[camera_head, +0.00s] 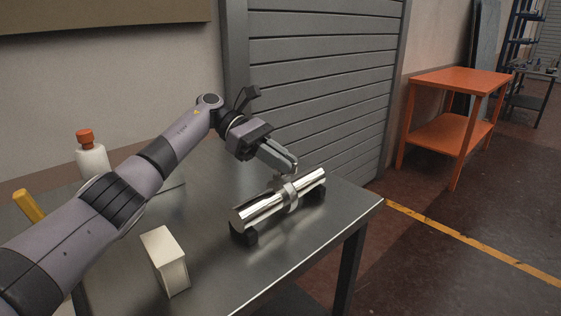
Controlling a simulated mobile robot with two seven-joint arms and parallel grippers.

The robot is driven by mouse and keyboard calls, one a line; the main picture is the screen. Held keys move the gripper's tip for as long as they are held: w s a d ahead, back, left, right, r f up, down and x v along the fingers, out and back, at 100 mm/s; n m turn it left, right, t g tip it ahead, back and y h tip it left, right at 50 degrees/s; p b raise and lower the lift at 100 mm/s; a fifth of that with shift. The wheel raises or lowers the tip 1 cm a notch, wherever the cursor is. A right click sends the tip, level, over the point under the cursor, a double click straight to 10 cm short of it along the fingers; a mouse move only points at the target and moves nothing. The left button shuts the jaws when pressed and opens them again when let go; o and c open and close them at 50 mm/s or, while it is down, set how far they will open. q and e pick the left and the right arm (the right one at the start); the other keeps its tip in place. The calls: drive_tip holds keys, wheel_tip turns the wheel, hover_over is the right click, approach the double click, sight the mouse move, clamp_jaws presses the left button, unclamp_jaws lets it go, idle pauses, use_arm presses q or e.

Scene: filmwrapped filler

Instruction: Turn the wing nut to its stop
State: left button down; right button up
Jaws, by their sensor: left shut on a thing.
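A shiny metal cylinder (255,209) lies on the table on dark supports, with a metal band clamp (289,194) around its middle. My left gripper (291,170) comes down from above and behind, its fingertips shut at the top of the clamp. The wing nut is mostly hidden by the fingers, so how far it is turned cannot be seen. My right gripper is out of view.
The grey metal table (215,270) also holds a cream box (165,262) and a white bottle with an orange cap (91,155). A yellow handle (28,206) shows at the left. An orange side table (462,80) stands apart at right. The table's front right is clear.

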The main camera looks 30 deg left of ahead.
use_arm(q)
drive_tip(key=shift+d+f+m+g, duration=0.1)
drive_tip(key=shift+m+g, duration=0.3)
drive_tip(key=shift+g, duration=0.1)
idle(0.3)
drive_tip(key=c, duration=1.2)
unclamp_jaws()
drive_tip(key=shift+c, duration=0.2)
wheel_tip(320, 180, up, 9)
drive_tip(key=shift+r+p, duration=0.2)
drive_tip(key=shift+p, duration=0.45)
wheel_tip(320, 180, up, 11)
drive_tip(key=p, duration=0.5)
drive_tip(key=shift+f, duration=0.15)
